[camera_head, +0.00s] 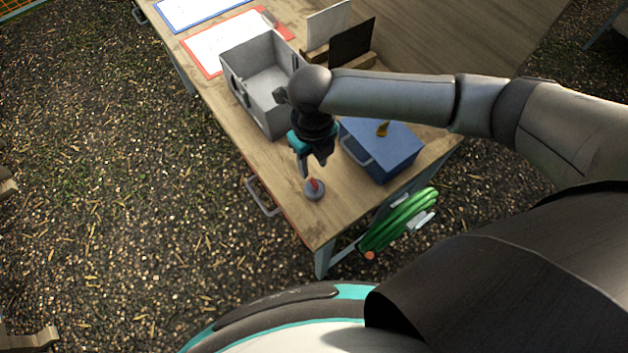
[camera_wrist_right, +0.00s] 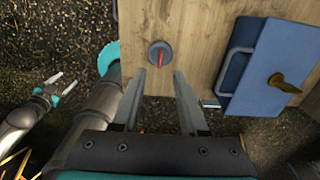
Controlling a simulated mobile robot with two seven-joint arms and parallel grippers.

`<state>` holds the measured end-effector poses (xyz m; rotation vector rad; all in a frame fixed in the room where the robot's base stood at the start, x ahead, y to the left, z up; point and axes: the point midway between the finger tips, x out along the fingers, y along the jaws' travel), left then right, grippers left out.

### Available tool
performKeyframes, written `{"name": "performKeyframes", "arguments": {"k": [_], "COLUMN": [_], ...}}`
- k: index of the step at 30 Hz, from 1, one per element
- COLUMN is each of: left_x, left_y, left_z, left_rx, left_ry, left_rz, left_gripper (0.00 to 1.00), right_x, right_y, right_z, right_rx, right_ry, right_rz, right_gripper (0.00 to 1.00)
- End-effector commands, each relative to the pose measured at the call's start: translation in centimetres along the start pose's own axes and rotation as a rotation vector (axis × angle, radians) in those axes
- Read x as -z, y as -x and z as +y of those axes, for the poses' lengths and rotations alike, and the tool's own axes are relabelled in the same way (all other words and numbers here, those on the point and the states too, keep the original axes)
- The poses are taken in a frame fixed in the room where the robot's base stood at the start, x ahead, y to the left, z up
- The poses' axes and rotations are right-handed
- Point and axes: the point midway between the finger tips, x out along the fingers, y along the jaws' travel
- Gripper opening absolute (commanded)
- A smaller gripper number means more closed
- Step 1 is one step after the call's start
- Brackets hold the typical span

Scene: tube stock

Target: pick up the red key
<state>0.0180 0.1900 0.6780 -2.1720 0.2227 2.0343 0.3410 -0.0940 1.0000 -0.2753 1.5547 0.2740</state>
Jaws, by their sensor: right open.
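The red key (camera_head: 314,185) stands upright on a small round grey base on the table, near its front corner. It also shows in the right wrist view (camera_wrist_right: 162,57), just beyond my fingertips and between their lines. My right gripper (camera_head: 313,167) is open and empty, pointing down close above the key and apart from it. Its two fingers (camera_wrist_right: 160,75) show spread in the right wrist view. My left gripper (camera_wrist_right: 62,82) shows small at the left of the right wrist view, away from the table, with its fingers apart and nothing between them.
A blue box (camera_head: 395,152) with a brass-coloured piece (camera_head: 383,128) on top stands right of the key. A grey open bin (camera_head: 246,98) stands behind. A green hose coil (camera_head: 399,222) hangs at the table's side. Wood around the key (camera_head: 335,215) is clear.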

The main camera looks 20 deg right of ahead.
Motion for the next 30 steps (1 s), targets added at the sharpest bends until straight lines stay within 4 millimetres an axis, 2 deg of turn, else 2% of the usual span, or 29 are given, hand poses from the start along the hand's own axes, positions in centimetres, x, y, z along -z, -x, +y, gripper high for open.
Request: {"name": "performKeyframes", "arguments": {"k": [3,12,19,23,30], "left_x": [0.3,2.4,2.3,2.0,1.7], "left_y": [-0.2,-0.1,-0.2,-0.2,-0.2], "left_z": [0.0,-0.3,-0.3,-0.3,-0.3], "left_rx": [0.001,0.005,0.005,0.004,0.004], "left_ry": [0.0,0.0,0.0,0.001,0.002], "left_rz": [0.004,0.04,0.039,0.034,0.028], "left_gripper": [0.7,0.7,0.7,0.7,0.7], "right_x": [0.0,0.2,0.4,0.4,0.4], "right_y": [-1.9,-4.2,-7.3,-8.0,-8.1], "right_z": [0.1,0.0,0.0,0.0,0.0], "right_rx": [-0.001,-0.001,0.0,0.0,0.0], "right_ry": [-0.001,-0.002,-0.001,0.0,0.0], "right_rz": [0.001,0.002,0.0,-0.002,-0.002], "right_gripper": [0.42,0.42,0.42,0.42,0.41]}}
